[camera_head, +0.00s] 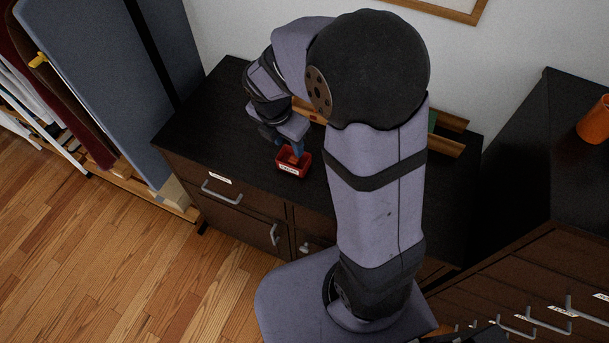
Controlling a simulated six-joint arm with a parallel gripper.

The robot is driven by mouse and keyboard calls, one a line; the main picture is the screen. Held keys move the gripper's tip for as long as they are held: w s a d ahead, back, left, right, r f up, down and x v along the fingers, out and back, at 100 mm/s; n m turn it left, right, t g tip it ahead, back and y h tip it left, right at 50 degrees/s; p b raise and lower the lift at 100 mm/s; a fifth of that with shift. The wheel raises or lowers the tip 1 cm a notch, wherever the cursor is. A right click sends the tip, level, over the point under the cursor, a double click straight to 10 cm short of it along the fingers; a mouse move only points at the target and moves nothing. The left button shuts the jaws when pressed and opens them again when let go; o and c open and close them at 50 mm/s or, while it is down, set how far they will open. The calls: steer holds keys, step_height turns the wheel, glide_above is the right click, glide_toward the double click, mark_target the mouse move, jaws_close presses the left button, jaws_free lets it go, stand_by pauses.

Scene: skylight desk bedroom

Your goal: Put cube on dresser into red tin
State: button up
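The red tin (293,172), a small open box with a pale label on its front, stands on the black top of the dresser (205,120) near its front edge. My gripper (296,157) points down at the tin, its tip over or inside the tin's opening. Small blue and orange-brown patches show at the gripper's tip. I cannot tell whether one of them is the cube or part of the gripper. No cube can be made out clearly. The gap between the fingers is too small to read.
A wooden tray (448,146) with something green in it lies behind my arm, partly hidden. An orange cup (595,122) stands on a dark cabinet at right. Tall grey-blue panels (90,80) stand left of the dresser. The dresser's left top is clear.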

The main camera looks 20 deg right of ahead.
steer(key=s+m+g+y, duration=0.2)
steer(key=s+m, duration=1.3)
steer(key=m, duration=0.9)
steer(key=shift+s+m, duration=0.35)
steer(key=shift+m, duration=0.05)
steer(key=shift+f, duration=0.15)
